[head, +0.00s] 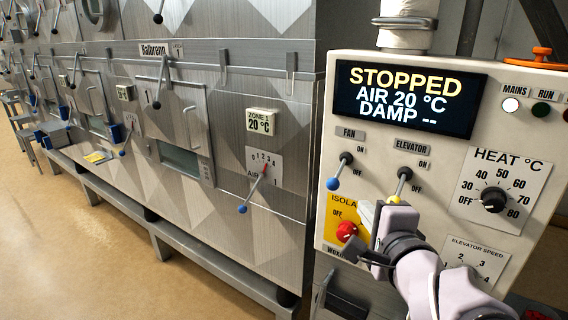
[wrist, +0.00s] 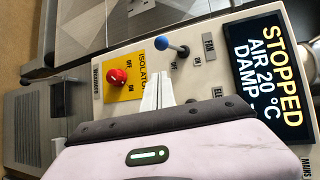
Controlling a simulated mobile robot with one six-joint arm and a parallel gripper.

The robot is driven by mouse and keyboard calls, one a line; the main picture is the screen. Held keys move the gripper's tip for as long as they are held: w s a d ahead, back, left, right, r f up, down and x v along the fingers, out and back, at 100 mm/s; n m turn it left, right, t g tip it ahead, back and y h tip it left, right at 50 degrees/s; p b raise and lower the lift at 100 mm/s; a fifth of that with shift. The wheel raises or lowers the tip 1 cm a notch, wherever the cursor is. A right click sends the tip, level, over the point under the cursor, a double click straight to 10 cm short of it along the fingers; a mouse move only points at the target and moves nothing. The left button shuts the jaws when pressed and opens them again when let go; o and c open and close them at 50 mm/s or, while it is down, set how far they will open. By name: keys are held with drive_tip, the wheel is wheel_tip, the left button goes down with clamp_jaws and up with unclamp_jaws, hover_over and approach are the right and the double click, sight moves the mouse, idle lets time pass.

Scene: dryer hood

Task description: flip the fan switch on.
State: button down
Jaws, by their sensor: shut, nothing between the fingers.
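The fan switch (head: 339,172) is a dark lever with a blue ball end on the cream control panel (head: 322,235), under the FAN label. Its lever tilts down and left, with the ball low near the OFF side. In the wrist view the fan switch (wrist: 178,48) lies just beyond my fingertips, slightly right. My gripper (head: 367,213) is shut and empty, below and right of the blue ball, apart from it in the head view. My gripper (wrist: 158,88) shows in the wrist view with its pale fingers together. The display (head: 403,98) reads STOPPED.
The elevator lever (head: 403,181) with a yellow end is close above my gripper. The red isolator knob (head: 346,231) on a yellow plate sits left of the fingers. The heat dial (head: 494,200) is to the right. A metal-clad dryer wall (head: 230,90) runs left.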

sight(338, 175)
drive_tip(key=r+b+x, duration=0.1)
drive_tip(key=b+x, duration=0.3)
drive_tip(key=x, duration=0.6)
drive_tip(key=shift+w+a+b, duration=0.2)
drive_tip(key=shift+a+b, duration=0.1)
drive_tip(key=shift+a, duration=0.1)
